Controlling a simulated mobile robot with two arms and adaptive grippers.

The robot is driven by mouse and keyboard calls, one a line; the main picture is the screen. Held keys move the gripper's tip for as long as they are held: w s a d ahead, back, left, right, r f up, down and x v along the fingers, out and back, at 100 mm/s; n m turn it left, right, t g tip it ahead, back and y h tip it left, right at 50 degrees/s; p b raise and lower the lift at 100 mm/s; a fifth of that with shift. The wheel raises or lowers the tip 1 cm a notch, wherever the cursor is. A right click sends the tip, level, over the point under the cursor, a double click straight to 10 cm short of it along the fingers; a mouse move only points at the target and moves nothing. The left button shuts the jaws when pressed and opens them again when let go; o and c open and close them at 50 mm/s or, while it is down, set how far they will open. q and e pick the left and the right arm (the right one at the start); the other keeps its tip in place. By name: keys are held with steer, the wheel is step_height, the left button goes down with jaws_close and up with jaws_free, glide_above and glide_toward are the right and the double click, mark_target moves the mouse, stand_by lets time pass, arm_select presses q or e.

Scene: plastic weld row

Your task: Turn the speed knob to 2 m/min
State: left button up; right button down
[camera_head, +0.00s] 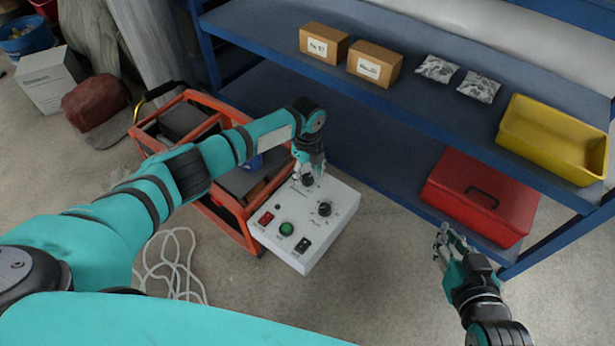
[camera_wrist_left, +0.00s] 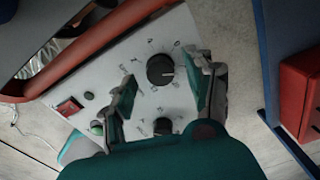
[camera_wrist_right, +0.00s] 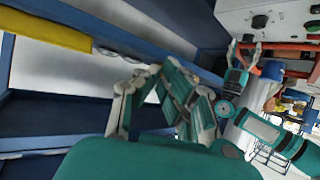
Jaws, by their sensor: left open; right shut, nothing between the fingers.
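A white control box (camera_head: 340,229) has two black knobs on its top. The far knob is partly hidden by my left gripper (camera_head: 308,172) in the head view. In the left wrist view this knob (camera_wrist_left: 161,69) lies between the spread fingers, with a pale pointer line towards the right and a printed scale around it. I see a gap on both sides; contact is not visible. The near knob (camera_head: 324,209) is free, and it also shows in the left wrist view (camera_wrist_left: 162,126). The labels are too small to read. My right gripper (camera_head: 443,238) is shut and empty, away from the box.
The box also carries a green button (camera_head: 286,229), a red switch (camera_head: 266,218) and a black switch (camera_head: 303,244). An orange-framed cart (camera_head: 222,205) adjoins it. A blue shelf (camera_head: 420,105) stands behind, holding a red case (camera_head: 480,195) and yellow bin (camera_head: 555,135).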

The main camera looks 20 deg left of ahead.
arm_select(q)
steer(key=shift+f, duration=0.75)
arm_select(e)
steer(key=shift+w+a+r+t, duration=0.2)
steer(key=shift+w+r+t, duration=0.15)
steer(key=shift+r, duration=0.3)
steer(key=shift+w+a+r+t, duration=0.15)
steer(key=shift+w+r+t, duration=0.2)
steer(key=shift+r, duration=0.25)
arm_select(q)
steer(key=shift+c, duration=0.4)
